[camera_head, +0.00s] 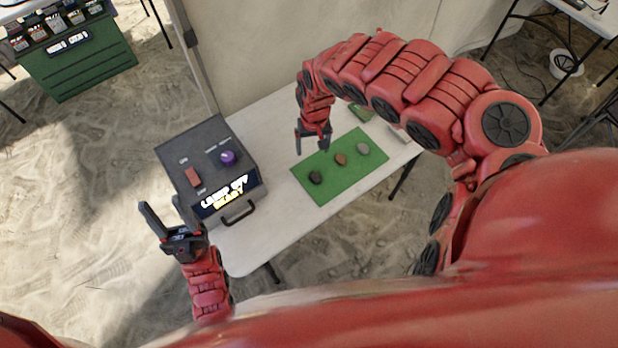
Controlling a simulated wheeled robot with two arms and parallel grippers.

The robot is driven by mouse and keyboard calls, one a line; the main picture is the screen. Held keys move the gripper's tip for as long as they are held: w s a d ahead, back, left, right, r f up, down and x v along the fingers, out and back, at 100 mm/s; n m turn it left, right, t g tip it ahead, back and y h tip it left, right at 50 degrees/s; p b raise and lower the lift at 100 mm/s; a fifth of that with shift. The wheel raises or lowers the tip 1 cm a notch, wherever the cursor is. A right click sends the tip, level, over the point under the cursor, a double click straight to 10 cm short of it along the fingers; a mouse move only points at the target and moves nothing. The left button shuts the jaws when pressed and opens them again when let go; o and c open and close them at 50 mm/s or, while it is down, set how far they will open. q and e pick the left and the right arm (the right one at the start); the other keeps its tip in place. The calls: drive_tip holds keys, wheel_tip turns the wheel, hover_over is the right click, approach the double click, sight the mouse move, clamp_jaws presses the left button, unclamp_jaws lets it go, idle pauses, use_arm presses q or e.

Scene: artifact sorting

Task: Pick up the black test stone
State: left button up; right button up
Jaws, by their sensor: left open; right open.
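The black test stone (316,177) lies on the left part of a green mat (324,194) on the white table. A brown stone (341,159) and a grey stone (363,149) lie on the same mat to its right. My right gripper (312,147) is open and empty, pointing down just beyond the mat's far left edge, behind the black stone and apart from it. My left gripper (163,216) is open and empty, left of the table and away from the stones.
A dark box (222,164) with a purple knob, a red switch and a lit label stands on the table's left end. A small green item (361,112) lies behind the mat. The white table (262,238) is bare between box and mat. A green crate (80,65) stands far left.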

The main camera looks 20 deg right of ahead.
drive_tip(key=f+b, duration=0.1)
drive_tip(key=f, duration=0.3)
drive_tip(key=f+b, duration=0.2)
drive_tip(key=f, duration=0.1)
drive_tip(key=f+b, duration=0.2)
drive_tip(key=f, duration=0.2)
drive_tip(key=shift+s+d+f, duration=0.25)
drive_tip(key=shift+d+f, duration=0.05)
drive_tip(key=shift+d, duration=0.1)
drive_tip(key=shift+d+f, duration=0.1)
drive_tip(key=shift+f, duration=0.3)
drive_tip(key=shift+w+f, duration=0.15)
drive_tip(key=shift+f, duration=0.85)
drive_tip(key=shift+w+f, duration=0.15)
drive_tip(key=shift+f, duration=0.8)
drive_tip(key=shift+d+f, duration=0.2)
drive_tip(key=shift+f, duration=0.4)
clamp_jaws()
